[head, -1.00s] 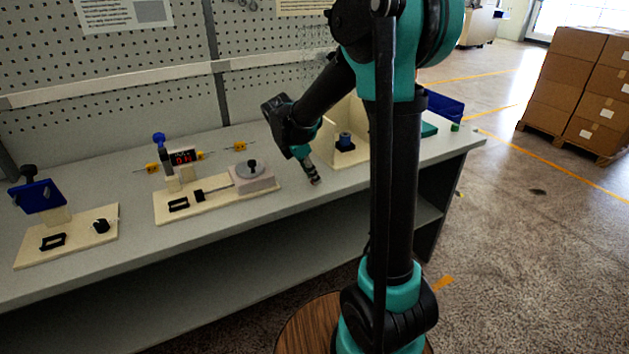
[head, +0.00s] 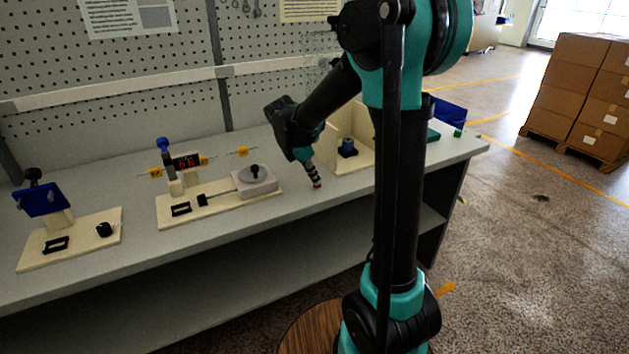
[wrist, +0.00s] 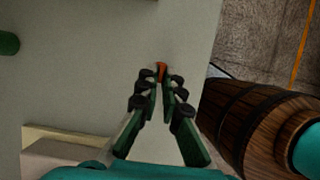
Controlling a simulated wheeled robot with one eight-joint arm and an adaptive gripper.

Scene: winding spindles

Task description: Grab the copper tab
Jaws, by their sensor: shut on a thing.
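The copper tab (wrist: 161,68) is a small orange-brown piece between my fingertips in the wrist view, over the grey bench top near its edge. My gripper (wrist: 161,78) is shut on it, with its dark fingertips closing on both sides. In the head view my gripper (head: 316,183) points down at the front of the bench, to the right of the board with the grey disc. The tab cannot be made out there. I cannot tell whether it still touches the bench.
The bench (head: 250,220) carries a board with a grey round disc block (head: 255,180), a left board with a blue plate (head: 43,200), and a cream corner box (head: 365,150) behind my gripper. A pegboard wall stands behind. Bare bench lies around my gripper.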

